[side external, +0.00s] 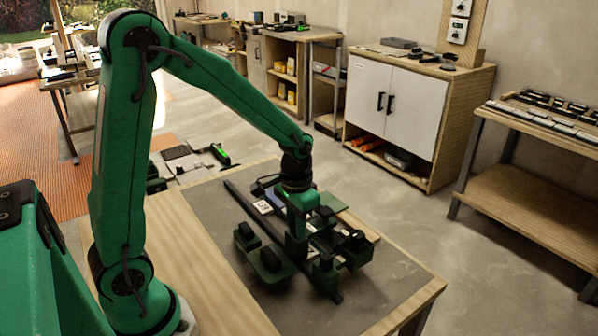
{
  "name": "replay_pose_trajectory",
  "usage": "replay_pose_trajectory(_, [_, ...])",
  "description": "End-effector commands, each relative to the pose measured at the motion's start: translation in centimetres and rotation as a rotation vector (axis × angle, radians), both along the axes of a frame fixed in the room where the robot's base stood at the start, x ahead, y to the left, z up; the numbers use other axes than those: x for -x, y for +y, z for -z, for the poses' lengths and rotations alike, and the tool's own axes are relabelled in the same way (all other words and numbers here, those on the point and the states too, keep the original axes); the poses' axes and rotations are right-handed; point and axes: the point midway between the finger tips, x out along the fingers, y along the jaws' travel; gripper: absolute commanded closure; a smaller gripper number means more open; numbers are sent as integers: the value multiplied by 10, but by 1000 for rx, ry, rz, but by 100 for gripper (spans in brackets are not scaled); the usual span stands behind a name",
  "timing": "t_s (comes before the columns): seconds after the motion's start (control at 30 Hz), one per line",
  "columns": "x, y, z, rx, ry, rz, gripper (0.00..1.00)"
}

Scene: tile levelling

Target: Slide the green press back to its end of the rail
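My gripper (298,240) points down over the work on the table. Its fingers sit among dark green and black parts, and I cannot tell whether they are open or shut on one. A long black rail (243,207) runs diagonally from upper left to lower right beneath my gripper. A dark green piece with black knobs (268,262) lies left of my gripper. More dark green and black parts (325,272) crowd the rail's near end. Which of these is the green press is not clear. A flat green plate (332,201) lies just behind my gripper.
The grey mat (375,290) on the wooden table (215,290) is bare at its front right and left. A white-doored cabinet (400,110) and a wooden bench (530,180) stand beyond, apart from the table.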

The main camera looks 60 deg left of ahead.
Motion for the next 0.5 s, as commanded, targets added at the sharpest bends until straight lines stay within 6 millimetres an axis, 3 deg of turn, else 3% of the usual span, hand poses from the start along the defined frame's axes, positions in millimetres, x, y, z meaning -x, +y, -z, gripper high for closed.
replay_pose_trajectory(0.5, [-1, 21, -1, 0, -2, -3, 100])
